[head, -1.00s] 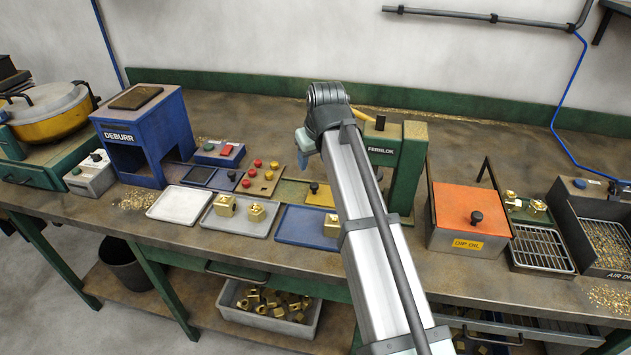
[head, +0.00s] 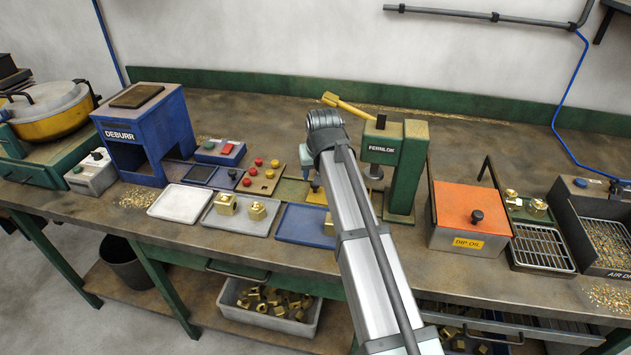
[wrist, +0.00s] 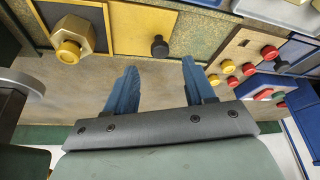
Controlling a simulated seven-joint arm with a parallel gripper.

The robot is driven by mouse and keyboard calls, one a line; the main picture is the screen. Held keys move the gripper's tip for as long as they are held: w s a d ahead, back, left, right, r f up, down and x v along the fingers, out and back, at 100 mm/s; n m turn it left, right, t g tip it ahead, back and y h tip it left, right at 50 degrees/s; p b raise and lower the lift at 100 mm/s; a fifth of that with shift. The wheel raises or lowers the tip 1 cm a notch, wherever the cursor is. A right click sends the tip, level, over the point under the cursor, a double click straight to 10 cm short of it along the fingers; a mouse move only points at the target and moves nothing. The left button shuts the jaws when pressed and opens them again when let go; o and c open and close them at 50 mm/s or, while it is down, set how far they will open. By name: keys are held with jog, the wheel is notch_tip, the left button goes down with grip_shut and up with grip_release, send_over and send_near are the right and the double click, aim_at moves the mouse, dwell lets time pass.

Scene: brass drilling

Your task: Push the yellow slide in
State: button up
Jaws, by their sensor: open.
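The yellow slide (wrist: 140,28) is a flat yellow plate with a black knob (wrist: 159,46) in the wrist view. It lies between speckled green-brown strips. In the head view only a sliver of the slide (head: 315,197) shows beside my arm. My gripper (wrist: 158,66) is open and empty. Its two blue fingers point toward the slide, with the knob between their tips in the picture but apparently beyond them. I cannot tell any contact. In the wrist view, a brass hex piece (wrist: 72,38) sits in a yellow holder left of the slide.
The green FERNLOK press (head: 408,165) with a yellow lever (head: 345,104) stands right of my arm. A panel with red and yellow knobs (head: 262,180) lies left. A blue tray (head: 300,225) is in front. The orange-lidded DIP OIL box (head: 470,210) stands farther right.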

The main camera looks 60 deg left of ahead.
jog(key=shift+x, duration=2.9)
grip_shut()
jog(key=shift+w, duration=0.1)
